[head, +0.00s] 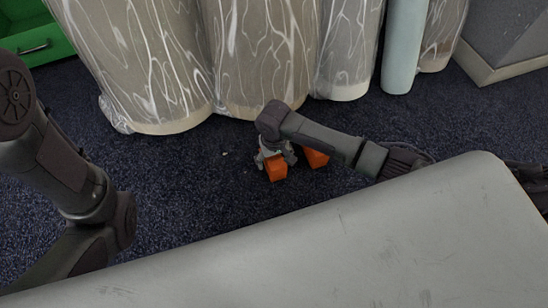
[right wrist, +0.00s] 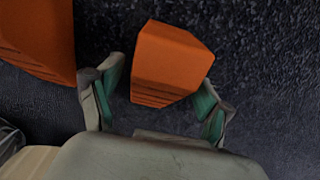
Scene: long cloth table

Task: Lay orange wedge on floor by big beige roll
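An orange wedge (head: 276,172) is at the dark carpet floor, in front of the big beige rolls. My right gripper (head: 275,158) is over it, pointing down. In the right wrist view the wedge (right wrist: 168,65) lies between the two green-padded fingers (right wrist: 163,92). The fingers are spread, with a gap at the wedge's left side; contact on the right side is unclear. A big beige roll (head: 262,60) in clear plastic stands upright behind the wedge. My left arm shows at the left, but its gripper is out of view.
A second orange block (head: 316,157) is just right of the wedge, partly behind my right arm; an orange block (right wrist: 35,38) also shows upper left in the wrist view. More wrapped rolls (head: 145,65) and a pale blue roll (head: 403,45) stand behind. The grey table (head: 300,260) fills the front.

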